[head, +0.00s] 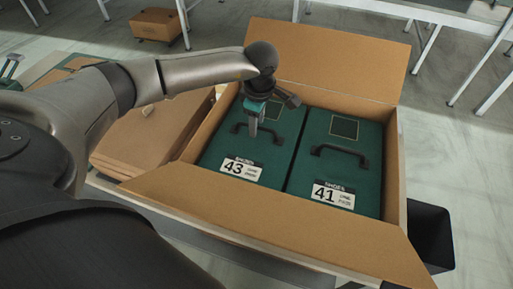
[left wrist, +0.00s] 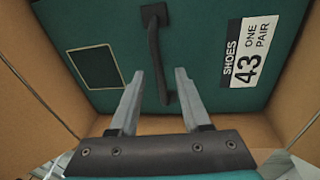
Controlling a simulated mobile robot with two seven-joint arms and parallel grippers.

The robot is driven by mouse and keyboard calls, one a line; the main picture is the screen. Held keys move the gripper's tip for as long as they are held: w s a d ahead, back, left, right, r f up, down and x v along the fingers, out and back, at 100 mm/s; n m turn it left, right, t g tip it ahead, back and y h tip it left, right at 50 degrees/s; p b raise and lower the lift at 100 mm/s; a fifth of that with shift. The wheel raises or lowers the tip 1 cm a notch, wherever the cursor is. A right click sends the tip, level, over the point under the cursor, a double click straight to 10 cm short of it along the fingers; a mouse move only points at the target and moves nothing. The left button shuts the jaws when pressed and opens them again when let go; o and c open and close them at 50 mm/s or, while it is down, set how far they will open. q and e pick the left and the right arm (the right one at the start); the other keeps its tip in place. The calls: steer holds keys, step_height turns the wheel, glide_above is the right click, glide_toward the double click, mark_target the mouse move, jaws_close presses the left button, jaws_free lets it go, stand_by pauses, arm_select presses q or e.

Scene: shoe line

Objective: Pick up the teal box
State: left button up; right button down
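Two teal shoe boxes lie side by side in an open cardboard carton (head: 300,215). The left box (head: 215,148) has a label reading 43, and the right box (head: 365,165) has a label reading 41. Each has a black handle on its lid; the right handle (head: 343,152) is clear. My left gripper (head: 254,134) points down over the left box, at its handle (head: 238,128). In the left wrist view my left gripper (left wrist: 158,75) is open, and the handle (left wrist: 160,70) of box 43 (left wrist: 200,60) passes between the finger tips. Contact cannot be told. My right gripper is not in view.
The carton's flaps stand open, a tall one (head: 335,60) at the back and one at the front. Flat brown cardboard (head: 140,140) lies to the left. A small brown box (head: 158,25) is on the floor behind, near white tables (head: 400,12).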

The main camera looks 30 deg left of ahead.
arm_select(q)
jaws_close()
stand_by(1.1)
steer(key=shift+w+r, duration=0.1)
steer(key=shift+r, duration=0.05)
